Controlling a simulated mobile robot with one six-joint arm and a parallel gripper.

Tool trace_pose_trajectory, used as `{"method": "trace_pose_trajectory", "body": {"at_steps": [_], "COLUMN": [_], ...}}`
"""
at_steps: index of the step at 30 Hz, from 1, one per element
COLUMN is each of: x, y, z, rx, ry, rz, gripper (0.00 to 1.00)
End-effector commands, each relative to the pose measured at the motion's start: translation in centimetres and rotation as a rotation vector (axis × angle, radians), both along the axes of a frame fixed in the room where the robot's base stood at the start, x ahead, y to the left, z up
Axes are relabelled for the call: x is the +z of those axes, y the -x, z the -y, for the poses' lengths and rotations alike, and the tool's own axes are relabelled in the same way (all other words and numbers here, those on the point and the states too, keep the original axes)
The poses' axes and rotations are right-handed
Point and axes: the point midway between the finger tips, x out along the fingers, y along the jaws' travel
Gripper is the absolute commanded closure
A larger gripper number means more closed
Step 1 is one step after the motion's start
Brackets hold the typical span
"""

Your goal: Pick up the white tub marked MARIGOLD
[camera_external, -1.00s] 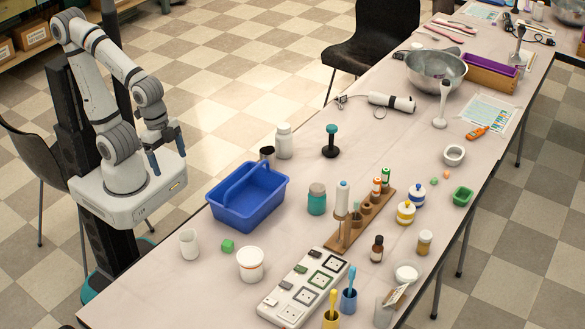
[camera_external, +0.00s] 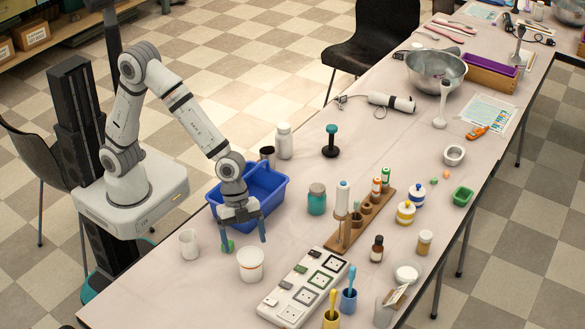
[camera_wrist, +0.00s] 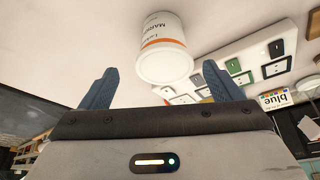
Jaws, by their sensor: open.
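The white tub (camera_external: 250,265) has an orange band near its top and stands upright on the table, in front of the blue caddy. In the wrist view the tub (camera_wrist: 163,58) appears upside down, with part of a name beginning "MARI" on its side, and lies ahead between the fingers. My gripper (camera_external: 243,246) is open and empty, close to the tub's far side and a little above it. It also shows in the wrist view (camera_wrist: 155,88) with its two blue fingers spread apart.
A white cup (camera_external: 189,244) stands further left. The blue caddy (camera_external: 275,198) is behind my gripper. A white power strip (camera_external: 305,285) lies to the right. The table in front of the tub is clear.

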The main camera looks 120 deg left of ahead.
Motion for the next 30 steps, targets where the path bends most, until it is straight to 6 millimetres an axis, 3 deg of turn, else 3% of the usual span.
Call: {"method": "trace_pose_trajectory", "body": {"at_steps": [21,30], "x": [-8.0,-8.3], "y": [-2.7,-2.9], "z": [1.2,1.2], "rx": [-0.016,-0.015], "ry": [-0.005,-0.005], "rz": [0.008,0.009], "gripper": [0.15,0.16]}}
